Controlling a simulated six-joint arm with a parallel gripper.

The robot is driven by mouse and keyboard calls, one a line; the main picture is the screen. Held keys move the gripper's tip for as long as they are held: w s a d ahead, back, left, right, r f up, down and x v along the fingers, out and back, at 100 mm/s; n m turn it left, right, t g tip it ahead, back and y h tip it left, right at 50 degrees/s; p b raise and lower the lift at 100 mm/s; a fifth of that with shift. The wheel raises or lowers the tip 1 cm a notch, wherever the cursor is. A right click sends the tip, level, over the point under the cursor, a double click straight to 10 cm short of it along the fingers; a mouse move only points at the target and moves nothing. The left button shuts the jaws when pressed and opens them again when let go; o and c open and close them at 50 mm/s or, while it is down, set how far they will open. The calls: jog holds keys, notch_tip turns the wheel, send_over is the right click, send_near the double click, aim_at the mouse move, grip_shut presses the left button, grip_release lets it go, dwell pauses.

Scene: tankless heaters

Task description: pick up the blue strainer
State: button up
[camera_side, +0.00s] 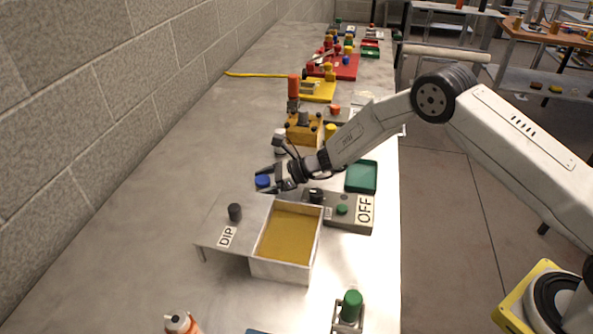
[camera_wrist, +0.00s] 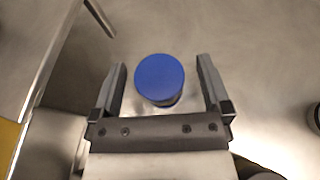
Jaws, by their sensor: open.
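The blue strainer shows as a round blue top (camera_wrist: 160,79) in the wrist view, standing on the metal bench. In the side view its blue part (camera_side: 263,181) is small, beside my gripper. My gripper (camera_wrist: 162,80) is open, with one finger on each side of the blue top and a gap on both sides. In the side view my gripper (camera_side: 268,176) is low over the bench behind the dip tank. The lower part of the strainer is mostly hidden under its top.
The dip tank (camera_side: 262,267) with yellow-brown contents and a DIP shelf (camera_side: 212,224) stands in front. A grey control box (camera_side: 350,222) marked OFF and a green tray (camera_side: 362,177) are to the right. A yellow-orange fixture (camera_side: 304,131) stands behind. The bench left of my gripper is clear.

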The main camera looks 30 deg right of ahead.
jog(key=shift+c, duration=0.2)
grip_shut()
jog(key=shift+r, duration=0.1)
jog(key=shift+r, duration=0.7)
jog(key=s+d+r, duration=0.3)
jog(key=s+r, duration=0.8)
jog(key=s, duration=0.2)
jog(key=shift+s+d+r, duration=0.2)
jog(key=shift+s+d, duration=0.05)
jog(key=shift+d, duration=0.15)
